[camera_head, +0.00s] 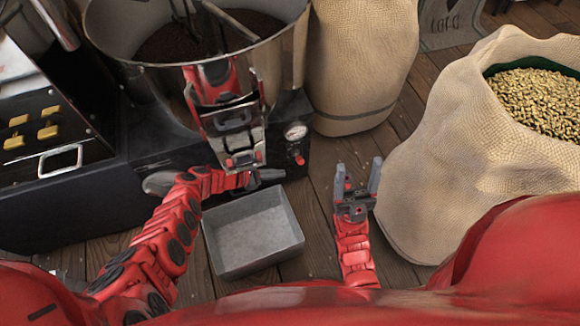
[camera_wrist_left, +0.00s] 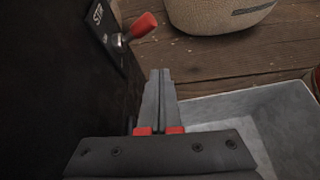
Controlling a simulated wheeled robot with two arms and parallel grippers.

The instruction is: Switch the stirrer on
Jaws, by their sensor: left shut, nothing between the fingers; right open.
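The stirrer switch is a small lever with a red tip (camera_head: 299,158), on the front of the dark machine below a round gauge. In the left wrist view the red lever (camera_wrist_left: 143,26) sticks out from a plate marked STIR (camera_wrist_left: 98,14), angled up and to the right. Whether that is on or off I cannot tell. My left gripper (camera_head: 280,174) is shut and empty, below and left of the lever; in the wrist view its fingertips (camera_wrist_left: 159,72) are apart from it. My right gripper (camera_head: 358,168) is open and empty, to the right of the machine.
A grey metal tray (camera_head: 296,243) sits on the floor under my left gripper. A round metal drum (camera_head: 285,50) tops the machine. A closed sack (camera_head: 360,65) stands behind, and an open sack of beans (camera_head: 450,150) stands right. Bare wooden floor (camera_head: 318,215) lies between.

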